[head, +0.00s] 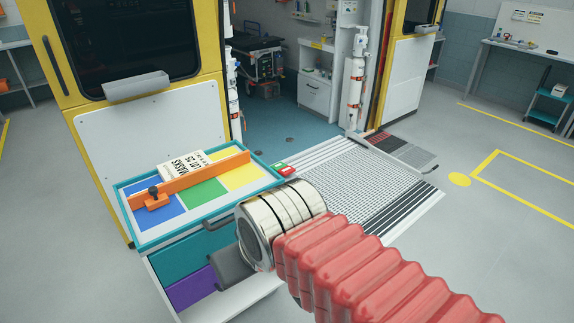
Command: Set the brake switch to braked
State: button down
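A small red and green rocker-like piece (285,169) sits at the right edge of the drawer unit's top, beside the ramp. It may be the brake switch, but no label is readable and I cannot tell its setting. My arm, with a red ribbed sleeve and a shiny metal joint, reaches in from the lower right, in front of the unit. A dark grey part shows below the joint.
The drawer unit (143,244) has an orange bar (205,177) with a black knob and a white masks packet (185,165) on top. The metal ramp (345,185) leads into the yellow vehicle, where a stretcher (262,60) stands. Floor at right is clear.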

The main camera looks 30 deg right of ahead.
aim_at(285, 170)
jog(key=u, duration=0.05)
jog(key=i, duration=0.95)
jog(key=z, duration=0.1)
